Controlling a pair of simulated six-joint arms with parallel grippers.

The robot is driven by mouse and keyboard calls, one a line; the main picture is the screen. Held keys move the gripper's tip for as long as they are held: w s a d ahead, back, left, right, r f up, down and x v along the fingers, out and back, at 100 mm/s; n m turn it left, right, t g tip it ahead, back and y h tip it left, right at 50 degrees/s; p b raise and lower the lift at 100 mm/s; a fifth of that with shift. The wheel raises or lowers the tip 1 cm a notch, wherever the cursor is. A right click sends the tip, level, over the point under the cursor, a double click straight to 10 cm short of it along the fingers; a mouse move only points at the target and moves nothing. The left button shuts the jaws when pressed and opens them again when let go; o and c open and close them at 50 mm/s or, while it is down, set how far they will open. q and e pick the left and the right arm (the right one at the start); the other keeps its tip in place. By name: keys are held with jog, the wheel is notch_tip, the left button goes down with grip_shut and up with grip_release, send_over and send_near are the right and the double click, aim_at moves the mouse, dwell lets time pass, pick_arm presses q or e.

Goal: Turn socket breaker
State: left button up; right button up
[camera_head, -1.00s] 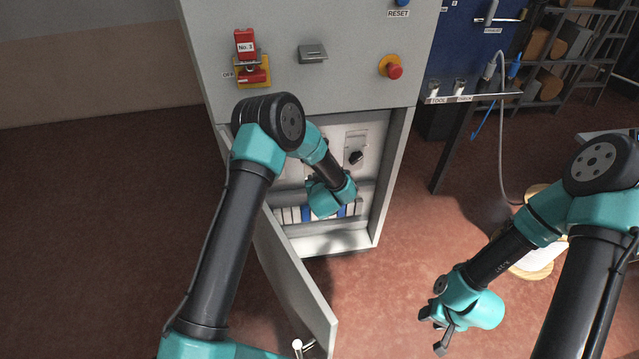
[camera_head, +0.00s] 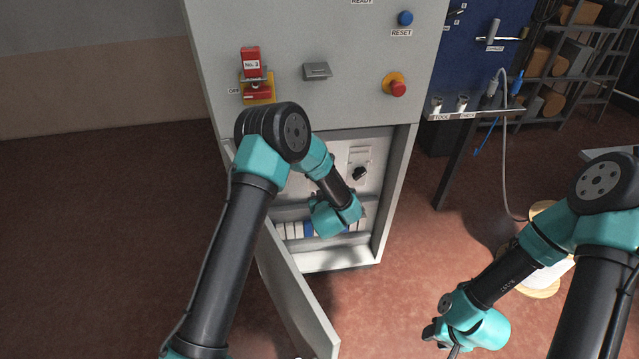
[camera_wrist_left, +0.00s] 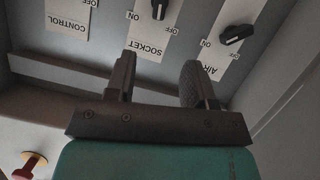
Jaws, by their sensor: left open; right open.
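The socket breaker (camera_wrist_left: 159,8) is a black rotary knob above an upside-down SOCKET label in the left wrist view, partly cut off by the top edge. Its switch position is hard to tell. My left gripper (camera_wrist_left: 157,75) is open and empty, its two fingers pointing at the panel on either side of the SOCKET label, apart from the knob. In the head view my left wrist (camera_head: 337,214) is inside the cabinet and hides its fingers and the socket breaker.
The AIR knob (camera_wrist_left: 236,34) sits beside the SOCKET label. The cabinet door (camera_head: 295,295) hangs open at the left. A red stop button (camera_head: 397,88) and a red No. 3 tag (camera_head: 251,62) are on the front above. A cable and spool (camera_head: 540,275) stand right.

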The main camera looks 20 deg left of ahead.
pick_arm(q)
jog(key=x, duration=1.7)
jog(key=shift+w+a, duration=0.1)
grip_shut()
jog(key=shift+m, duration=0.3)
jog(key=shift+m+g+y, duration=0.3)
jog(key=shift+m+y, duration=0.6)
jog(key=shift+m, duration=0.1)
jog(key=shift+d+m+y, duration=0.2)
jog(key=shift+m+y, duration=0.5)
jog(key=shift+m, duration=0.3)
jog(key=shift+g, duration=0.3)
